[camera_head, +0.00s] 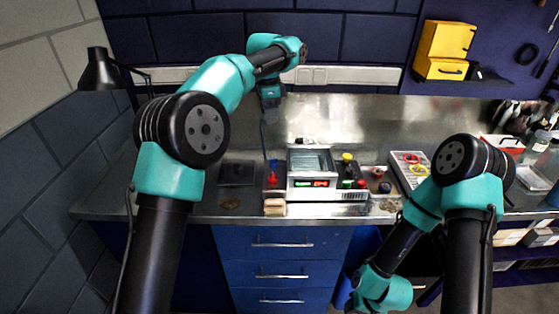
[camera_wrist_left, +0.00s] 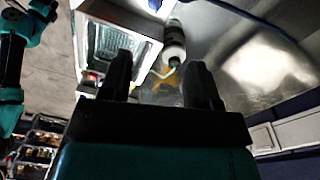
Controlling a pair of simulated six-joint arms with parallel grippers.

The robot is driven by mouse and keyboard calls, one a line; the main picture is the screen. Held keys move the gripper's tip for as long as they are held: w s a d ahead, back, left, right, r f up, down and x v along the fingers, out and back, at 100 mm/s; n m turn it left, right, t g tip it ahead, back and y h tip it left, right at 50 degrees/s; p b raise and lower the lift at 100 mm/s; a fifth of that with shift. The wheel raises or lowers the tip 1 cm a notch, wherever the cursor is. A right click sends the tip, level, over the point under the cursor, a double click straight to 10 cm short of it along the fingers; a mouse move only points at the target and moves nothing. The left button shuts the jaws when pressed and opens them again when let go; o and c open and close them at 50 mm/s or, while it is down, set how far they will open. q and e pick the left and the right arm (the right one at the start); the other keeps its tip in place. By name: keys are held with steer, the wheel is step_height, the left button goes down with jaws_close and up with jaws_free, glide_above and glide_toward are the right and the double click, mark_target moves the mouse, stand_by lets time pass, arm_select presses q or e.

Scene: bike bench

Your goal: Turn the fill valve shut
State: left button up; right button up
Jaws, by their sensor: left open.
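My left gripper (camera_head: 271,114) hangs over the back of the bench, pointing down, above and behind the tray unit. In the left wrist view its two fingers (camera_wrist_left: 160,88) are apart with nothing between them. A small red and blue fitting (camera_head: 272,172) stands left of the tray unit, well below the gripper; it may be the fill valve, but I cannot tell its handle position. The left wrist view shows a grey and white cylinder (camera_wrist_left: 174,42) with a pale green tube beyond the fingers.
The tray unit (camera_head: 311,162) has lit displays and red, green and yellow knobs (camera_head: 347,170) at its right. A light wooden block (camera_head: 274,206) sits at the front edge. A dark flat pad (camera_head: 237,172) lies left. A tray with coloured rings (camera_head: 410,158) stands right. The back bench is mostly clear.

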mark_target(273, 160)
arm_select(q)
steer(key=shift+s+d+m, duration=0.15)
steer(key=shift+d+m, duration=0.15)
steer(key=shift+d, duration=0.15)
steer(key=shift+f, duration=0.2)
steer(key=f, duration=1.1)
steer(key=s+f, duration=0.1)
steer(key=f, duration=0.5)
steer(key=shift+d+f, duration=0.1)
steer(key=c, duration=0.9)
